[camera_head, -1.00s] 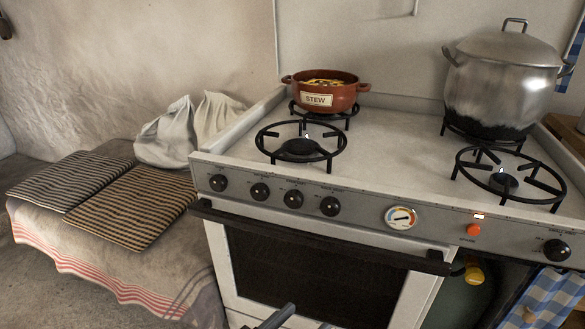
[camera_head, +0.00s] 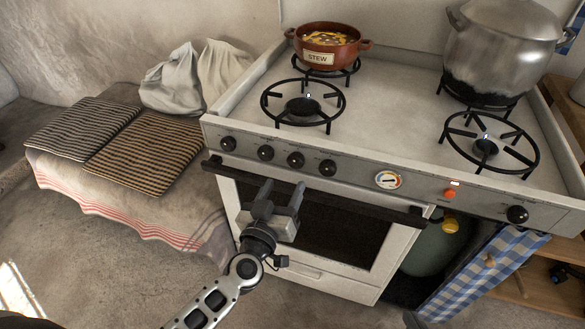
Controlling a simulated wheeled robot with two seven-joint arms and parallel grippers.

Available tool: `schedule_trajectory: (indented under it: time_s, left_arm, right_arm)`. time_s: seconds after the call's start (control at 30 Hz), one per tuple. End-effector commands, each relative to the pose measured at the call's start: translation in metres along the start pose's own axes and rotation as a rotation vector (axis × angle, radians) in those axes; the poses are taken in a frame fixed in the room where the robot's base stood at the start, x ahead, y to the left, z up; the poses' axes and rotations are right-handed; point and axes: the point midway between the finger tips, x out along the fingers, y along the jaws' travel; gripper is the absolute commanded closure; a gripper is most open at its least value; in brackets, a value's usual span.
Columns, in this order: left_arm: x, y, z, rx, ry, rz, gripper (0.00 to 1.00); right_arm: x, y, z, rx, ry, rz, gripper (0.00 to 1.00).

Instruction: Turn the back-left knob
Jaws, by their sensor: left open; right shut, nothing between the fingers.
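A row of several black knobs sits on the left of the stove's front panel: a leftmost knob (camera_head: 228,143), a second knob (camera_head: 265,152), a third knob (camera_head: 296,159) and a rightmost knob (camera_head: 328,168). Their labels are too small to read, so I cannot tell which is the back-left one. My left gripper (camera_head: 281,191) is open and empty, its fingers pointing up in front of the oven door, below the second and third knobs and apart from them. My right gripper is not in view.
The oven handle (camera_head: 390,213) runs below the knobs. A stew pot (camera_head: 318,58) stands on the back-left burner and a large metal pot (camera_head: 500,55) on the back-right. The front burners are empty. A cloth-covered bench (camera_head: 95,195) with striped pads stands left.

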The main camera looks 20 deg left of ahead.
Motion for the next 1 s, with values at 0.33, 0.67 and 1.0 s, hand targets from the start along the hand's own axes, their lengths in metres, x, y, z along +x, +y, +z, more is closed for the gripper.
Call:
schedule_trajectory:
  time_s: [0.33, 0.67, 1.0]
  left_arm:
    - [0.058, 0.0, 0.001, -0.001, 0.001, 0.001, 0.43]
    - [0.067, 0.001, 0.0, -0.001, -0.001, 0.002, 0.43]
    - [0.067, 0.001, 0.0, -0.001, -0.001, 0.001, 0.88]
  right_arm:
    - [0.003, -0.001, 0.003, 0.009, 0.007, -0.005, 1.0]
    - [0.002, -0.001, -0.001, 0.012, 0.015, -0.007, 1.0]
    - [0.002, -0.001, -0.001, 0.013, 0.015, -0.006, 1.0]
